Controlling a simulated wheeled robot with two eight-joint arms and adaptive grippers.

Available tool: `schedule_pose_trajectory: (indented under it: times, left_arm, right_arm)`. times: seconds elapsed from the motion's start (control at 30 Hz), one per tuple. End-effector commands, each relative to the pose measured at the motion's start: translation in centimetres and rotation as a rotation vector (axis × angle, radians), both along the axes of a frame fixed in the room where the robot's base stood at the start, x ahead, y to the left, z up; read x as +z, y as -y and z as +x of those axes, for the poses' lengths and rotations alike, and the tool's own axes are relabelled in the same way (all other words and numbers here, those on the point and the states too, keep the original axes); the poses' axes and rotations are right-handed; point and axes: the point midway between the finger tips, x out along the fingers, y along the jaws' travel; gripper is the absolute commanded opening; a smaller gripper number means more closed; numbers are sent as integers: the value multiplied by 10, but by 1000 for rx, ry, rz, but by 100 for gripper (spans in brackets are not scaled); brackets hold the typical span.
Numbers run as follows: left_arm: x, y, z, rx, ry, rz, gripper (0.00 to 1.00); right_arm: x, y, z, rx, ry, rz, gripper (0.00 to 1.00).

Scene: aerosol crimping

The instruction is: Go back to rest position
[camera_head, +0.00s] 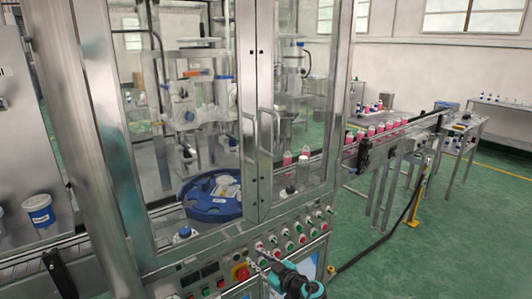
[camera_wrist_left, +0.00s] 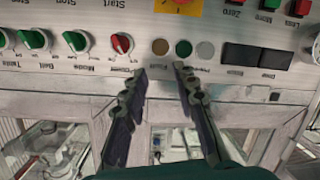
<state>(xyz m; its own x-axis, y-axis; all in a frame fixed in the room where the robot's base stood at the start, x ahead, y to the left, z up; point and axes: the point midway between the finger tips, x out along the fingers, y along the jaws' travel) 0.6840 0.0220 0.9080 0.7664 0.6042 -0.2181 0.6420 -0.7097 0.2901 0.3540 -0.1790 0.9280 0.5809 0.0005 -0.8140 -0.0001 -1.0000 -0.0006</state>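My left gripper (camera_head: 266,262) reaches up from the bottom of the head view, its teal wrist below and its dark fingers in front of the machine's control panel (camera_head: 300,228). In the left wrist view the same gripper (camera_wrist_left: 161,73) has its two fingertips apart with nothing between them. My right gripper is not in view.
A glass-doored machine cabinet (camera_head: 258,110) stands directly ahead, with a blue round fixture (camera_head: 207,205) inside. A conveyor (camera_head: 400,130) with several pink bottles leaves it on the right. The green floor (camera_head: 450,240) at the right is mostly clear, apart from a yellow post (camera_head: 416,203) and a cable.

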Motion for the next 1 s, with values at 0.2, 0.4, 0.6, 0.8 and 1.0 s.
schedule_pose_trajectory:
  times: [0.2,0.4,0.6,0.8,1.0]
  left_arm:
    - [35,-82,-44,-61,-344,17,28]
    - [49,-133,-111,-197,-590,8,28]
    - [50,-162,-190,-381,-751,-13,28]
    - [40,-169,-267,-588,-817,-23,28]
    - [26,-161,-315,-742,-807,-8,28]
  right_arm:
    - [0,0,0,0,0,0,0]
    - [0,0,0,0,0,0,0]
    - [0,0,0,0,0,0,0]
    - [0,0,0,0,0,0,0]
    - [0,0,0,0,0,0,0]
